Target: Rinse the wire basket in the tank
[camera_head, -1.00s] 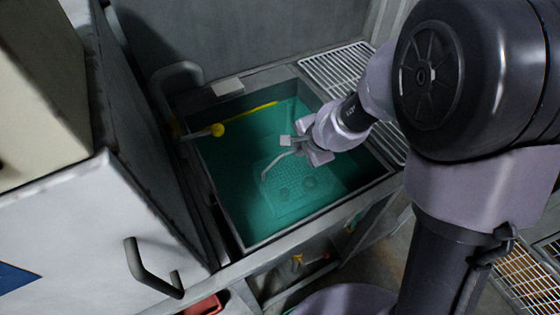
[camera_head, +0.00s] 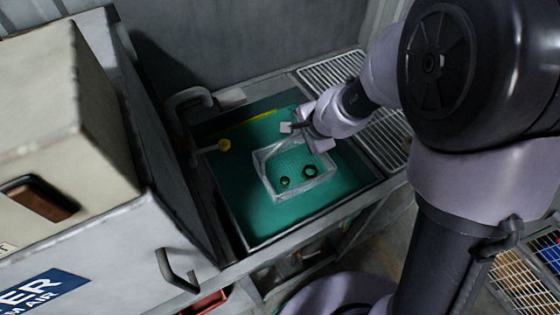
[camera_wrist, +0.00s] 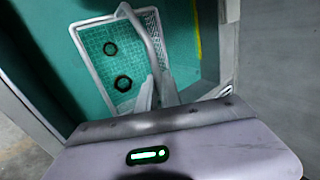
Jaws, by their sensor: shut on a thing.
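The wire basket (camera_head: 268,182) is a pale rectangular mesh tray with a raised handle. It hangs over the teal liquid in the tank (camera_head: 300,233), inside the tank's outline, and its rim looks clear of the liquid. Two dark rings (camera_head: 310,171) lie in it. My gripper (camera_head: 290,127) is shut on the basket's handle at the tank's far right side. In the wrist view, the basket (camera_wrist: 88,62) hangs beyond my gripper (camera_wrist: 156,92), with the handle running up from between the fingers. The exact grip point is partly hidden.
A grey cabinet with a bar handle (camera_head: 176,272) stands close on the left of the tank. A wall closes the back.

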